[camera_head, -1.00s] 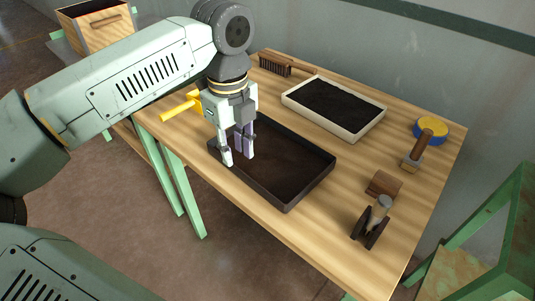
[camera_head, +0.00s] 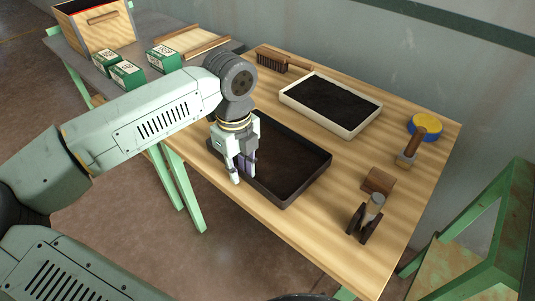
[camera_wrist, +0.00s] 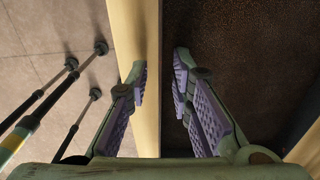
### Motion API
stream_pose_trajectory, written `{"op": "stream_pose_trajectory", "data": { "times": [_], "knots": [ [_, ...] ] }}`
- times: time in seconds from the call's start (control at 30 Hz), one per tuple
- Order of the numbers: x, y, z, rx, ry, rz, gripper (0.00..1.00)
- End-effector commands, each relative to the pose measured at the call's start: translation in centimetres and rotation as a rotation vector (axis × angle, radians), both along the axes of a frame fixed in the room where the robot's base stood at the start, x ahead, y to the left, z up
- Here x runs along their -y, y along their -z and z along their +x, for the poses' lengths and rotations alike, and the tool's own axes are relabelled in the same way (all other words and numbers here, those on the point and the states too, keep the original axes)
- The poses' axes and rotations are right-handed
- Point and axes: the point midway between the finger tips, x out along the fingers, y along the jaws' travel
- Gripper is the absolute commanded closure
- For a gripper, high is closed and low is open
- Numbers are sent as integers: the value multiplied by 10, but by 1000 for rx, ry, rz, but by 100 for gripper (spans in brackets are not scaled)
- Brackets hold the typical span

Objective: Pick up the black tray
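The black tray (camera_head: 297,194), a shallow rectangle with a dark floor, lies on the wooden table near its front edge. It also shows in the wrist view (camera_wrist: 245,50), filling the right side. My gripper (camera_head: 241,177) is at the tray's front long side, pointing down. In the wrist view my gripper (camera_wrist: 161,65) is open, with one finger on each side of the tray's near wall. The right finger is over the tray's inside and the left finger is outside, over the table's edge strip. I cannot tell whether either finger touches the wall.
A white tray of dark material (camera_head: 345,129) stands behind the black tray. A brush (camera_head: 272,60) lies at the back. A yellow-and-blue round item (camera_head: 425,124), a wooden block (camera_head: 379,181) and a clamp-like tool (camera_head: 367,217) are on the right. Green boxes (camera_head: 163,57) stand on another table.

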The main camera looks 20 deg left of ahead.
Motion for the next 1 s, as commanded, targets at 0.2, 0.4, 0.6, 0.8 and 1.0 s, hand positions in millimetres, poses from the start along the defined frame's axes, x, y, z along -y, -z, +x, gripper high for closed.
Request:
{"op": "stream_pose_trajectory", "data": {
  "times": [0.2,0.4,0.6,0.8,1.0],
  "knots": [
    [0,0,0,0,0,0,96],
    [0,0,0,0,0,0,100],
    [0,0,0,0,0,0,100],
    [0,-1,0,0,0,0,100],
    [0,-1,0,1,0,1,100]
  ]
}}
